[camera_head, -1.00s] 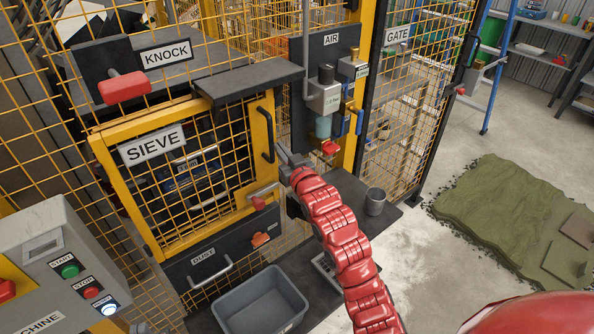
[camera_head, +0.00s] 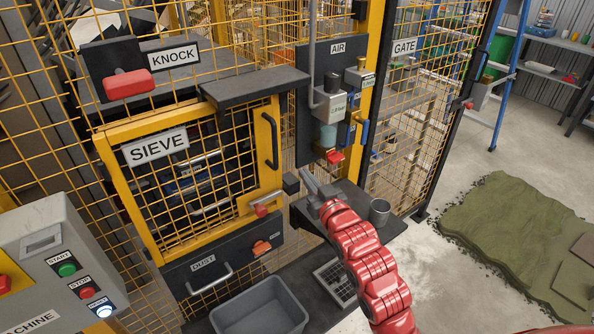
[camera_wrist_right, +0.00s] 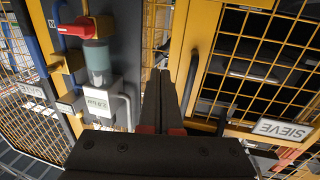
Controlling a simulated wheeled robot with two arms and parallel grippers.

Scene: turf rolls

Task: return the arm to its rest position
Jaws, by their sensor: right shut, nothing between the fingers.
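My right arm comes in from the lower right in the head view, and its gripper (camera_head: 313,187) is in front of the cage, between the sieve door (camera_head: 160,148) and the air panel (camera_head: 322,105). The gripper's fingers (camera_wrist_right: 160,100) are closed together with nothing between them in the right wrist view. They appear apart from the door's black handle (camera_head: 269,140), though the exact gap is hard to judge. The sieve door appears closed. My left gripper is not in view.
The control box (camera_head: 55,262) is at lower left, the red knock handle (camera_head: 129,84) at upper left. Green turf (camera_head: 510,225) lies on the floor at right, with bare floor beside it.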

